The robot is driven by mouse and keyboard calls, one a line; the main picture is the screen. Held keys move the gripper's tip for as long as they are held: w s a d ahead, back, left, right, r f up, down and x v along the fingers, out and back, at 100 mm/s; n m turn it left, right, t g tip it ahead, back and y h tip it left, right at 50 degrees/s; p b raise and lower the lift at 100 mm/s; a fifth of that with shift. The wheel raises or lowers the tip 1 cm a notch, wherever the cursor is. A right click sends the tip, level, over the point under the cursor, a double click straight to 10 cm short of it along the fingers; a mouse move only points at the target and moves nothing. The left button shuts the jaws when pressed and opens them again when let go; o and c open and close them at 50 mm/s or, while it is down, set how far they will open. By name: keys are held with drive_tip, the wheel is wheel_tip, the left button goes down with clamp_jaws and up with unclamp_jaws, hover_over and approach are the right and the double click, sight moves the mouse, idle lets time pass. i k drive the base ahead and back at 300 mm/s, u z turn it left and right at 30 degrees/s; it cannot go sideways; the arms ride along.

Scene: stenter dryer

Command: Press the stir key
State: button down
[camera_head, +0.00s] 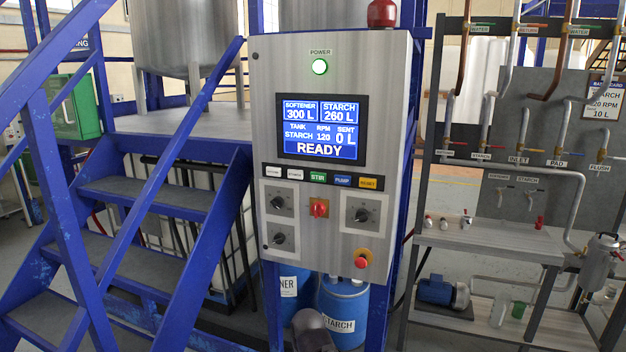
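The stir key (319,177) is a green key labelled STIR in the middle of a row of keys on the grey control panel (385,80). White keys stand to its left. The blue PUMP key (342,181) and the yellow RESET key (368,183) stand to its right. Nothing covers the stir key. The screen (320,127) above it reads STARCH, RPM 120, SENT 0 L and READY. No gripper fingers show in the picture. A dark rounded shape at the bottom edge may be part of my arm.
Below the keys are black knobs, a red switch (319,208) and a red emergency button (361,262). Blue stairs (125,195) with railings stand left of the panel. A pipe rack and bench (490,240) stand to the right. Blue drums (343,305) sit beneath the panel.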

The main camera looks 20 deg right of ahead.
sight(314, 176)
drive_tip(key=u, duration=0.35)
drive_tip(key=k, duration=1.45)
drive_tip(key=z, duration=0.35)
drive_tip(key=i, duration=1)
drive_tip(key=z, duration=0.05)
